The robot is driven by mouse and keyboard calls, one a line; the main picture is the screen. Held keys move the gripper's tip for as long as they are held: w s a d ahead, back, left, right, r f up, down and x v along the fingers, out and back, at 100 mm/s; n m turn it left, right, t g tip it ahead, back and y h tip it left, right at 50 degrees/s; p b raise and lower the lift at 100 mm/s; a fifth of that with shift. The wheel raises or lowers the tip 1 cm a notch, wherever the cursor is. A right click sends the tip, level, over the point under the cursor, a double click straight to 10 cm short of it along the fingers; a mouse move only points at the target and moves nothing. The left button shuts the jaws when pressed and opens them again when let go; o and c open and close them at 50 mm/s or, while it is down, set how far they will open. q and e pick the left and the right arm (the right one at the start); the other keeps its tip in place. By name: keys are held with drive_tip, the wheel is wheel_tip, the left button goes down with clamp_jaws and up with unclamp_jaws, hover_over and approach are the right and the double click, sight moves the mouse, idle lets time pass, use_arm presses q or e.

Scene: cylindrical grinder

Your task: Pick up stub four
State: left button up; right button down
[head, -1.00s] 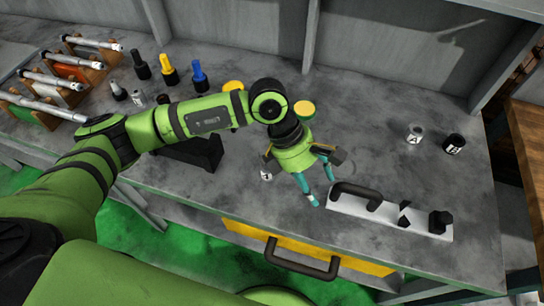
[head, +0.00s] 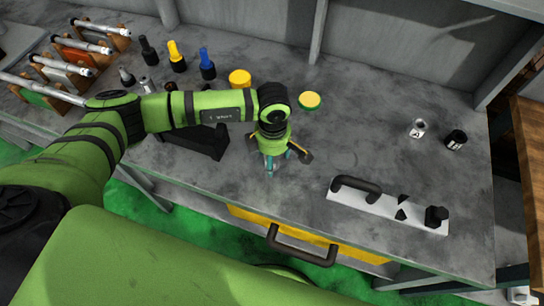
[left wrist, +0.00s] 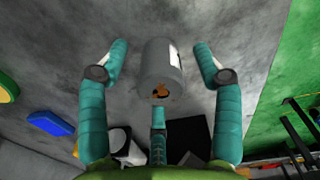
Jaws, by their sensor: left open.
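My left gripper (head: 271,167) points down near the front of the grey bench, with its fingers spread. In the left wrist view a grey cylindrical stub (left wrist: 160,72) sits between the open fingers, with gaps at both sides. A white label shows at its right edge and an orange-brown mark on its near end. I cannot read a number on it, so I cannot confirm it is stub four. In the head view my gripper hides this stub. My right gripper is not in view.
A light stub (head: 417,128) and a dark one (head: 455,140) stand at the right. A white block with a black handle (head: 388,207) lies front right. Yellow (head: 240,78) and green-rimmed (head: 309,101) discs and a blue-topped holder (head: 207,63) stand behind.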

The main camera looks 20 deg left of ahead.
use_arm(q)
clamp_jaws()
drive_tip(key=shift+r, duration=0.15)
drive_tip(key=shift+w+r+b, duration=0.1)
drive_tip(key=shift+r+b, duration=0.25)
drive_tip(key=shift+r, duration=0.2)
wheel_tip(320, 180, up, 2)
drive_tip(key=shift+r+b, duration=0.2)
drive_tip(key=shift+b, duration=0.4)
drive_tip(key=s+d+r+b, duration=0.4)
drive_tip(key=s+d+r, duration=0.25)
drive_tip(key=d, duration=0.35)
drive_tip(key=w+a+r+m, duration=0.2)
drive_tip(key=a+r+m, duration=0.1)
drive_tip(key=a+m, duration=1.2)
drive_tip(key=m, duration=0.4)
drive_tip(key=shift+a+r+m, duration=0.2)
drive_tip(key=shift+a+m, duration=0.1)
drive_tip(key=shift+m, duration=0.1)
